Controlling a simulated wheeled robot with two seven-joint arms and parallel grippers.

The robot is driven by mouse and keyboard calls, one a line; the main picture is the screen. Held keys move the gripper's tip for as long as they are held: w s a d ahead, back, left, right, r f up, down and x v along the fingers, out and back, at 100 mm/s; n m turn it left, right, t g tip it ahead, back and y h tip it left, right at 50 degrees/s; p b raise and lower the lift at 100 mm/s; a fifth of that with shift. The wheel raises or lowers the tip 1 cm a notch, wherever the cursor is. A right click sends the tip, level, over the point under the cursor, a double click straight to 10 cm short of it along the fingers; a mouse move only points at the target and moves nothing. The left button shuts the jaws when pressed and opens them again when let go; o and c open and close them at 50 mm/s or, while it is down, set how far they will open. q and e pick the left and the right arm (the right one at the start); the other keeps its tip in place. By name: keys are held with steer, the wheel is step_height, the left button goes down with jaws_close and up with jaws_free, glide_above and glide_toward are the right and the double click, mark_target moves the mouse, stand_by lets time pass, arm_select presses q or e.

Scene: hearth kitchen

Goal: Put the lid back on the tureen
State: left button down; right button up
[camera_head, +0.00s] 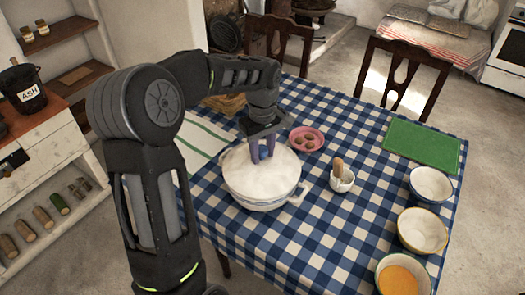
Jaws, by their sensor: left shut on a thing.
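The tureen (268,205) is a pale, round pot with a blue band and a side handle, standing on the checked table. The white domed lid (258,180) is over the tureen's mouth, covering it from this view. I cannot tell whether it rests fully on the rim or is slightly above it. My left gripper (263,158) points down at the top of the lid, its fingers shut at the lid's middle; they hide the knob. My right gripper is not in view.
A pink plate (319,139) with small brown items is just behind the tureen. Several bowls (422,230) line the right edge, near a green mat (421,147). A striped cloth (197,141) lies left.

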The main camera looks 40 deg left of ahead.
arm_select(q)
steer(key=shift+c, duration=2.1)
jaws_free()
steer(key=shift+r, duration=0.1)
steer(key=shift+r+p, duration=2.55)
steer(key=shift+r, duration=0.9)
